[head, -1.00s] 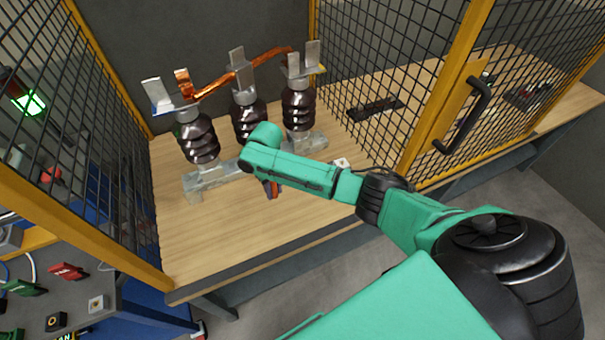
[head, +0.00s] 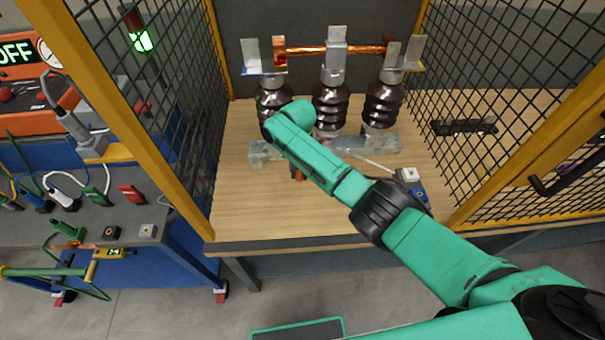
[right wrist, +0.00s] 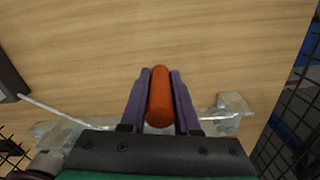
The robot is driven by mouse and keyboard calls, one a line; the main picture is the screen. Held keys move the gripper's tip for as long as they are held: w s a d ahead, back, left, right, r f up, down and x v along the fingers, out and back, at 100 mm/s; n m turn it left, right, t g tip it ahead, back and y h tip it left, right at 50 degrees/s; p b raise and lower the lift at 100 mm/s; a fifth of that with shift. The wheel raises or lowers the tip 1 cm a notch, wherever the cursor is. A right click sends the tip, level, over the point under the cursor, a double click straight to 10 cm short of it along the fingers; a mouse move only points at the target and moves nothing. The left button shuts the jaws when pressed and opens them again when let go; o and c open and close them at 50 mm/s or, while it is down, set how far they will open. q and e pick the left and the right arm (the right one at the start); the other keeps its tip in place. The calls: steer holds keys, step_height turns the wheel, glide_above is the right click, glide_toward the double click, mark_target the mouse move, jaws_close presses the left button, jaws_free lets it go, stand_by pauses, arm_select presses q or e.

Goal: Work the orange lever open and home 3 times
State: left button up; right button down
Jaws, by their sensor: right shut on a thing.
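The orange lever (right wrist: 160,96) shows in the right wrist view as a rounded orange bar between the two purple fingers of my right gripper (right wrist: 160,78), which is shut on it. In the head view my green right arm hides most of the gripper and lever. Only a small orange part (head: 297,173) shows below the arm, in front of the grey base. The lever belongs by the switch with dark ribbed insulators (head: 331,106). A copper bar (head: 305,50) spans the metal posts on top. My left gripper is not in view.
Yellow-framed mesh walls (head: 180,140) stand left and right of the wooden table (head: 250,215). A small box with a white button (head: 408,175) sits right of my arm. A grey bench (head: 130,195) with cables stands at left. The table front is clear.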

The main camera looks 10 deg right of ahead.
steer(key=shift+w+a+r, duration=0.15)
steer(key=shift+r, duration=0.1)
steer(key=c, duration=0.7)
jaws_free()
steer(key=shift+o, duration=0.2)
steer(key=shift+a+f, duration=0.1)
steer(key=shift+f, duration=0.05)
step_height(320, 180, up, 15)
steer(key=shift+f+b, duration=0.2)
steer(key=shift+b, duration=0.2)
steer(key=shift+f, duration=0.1)
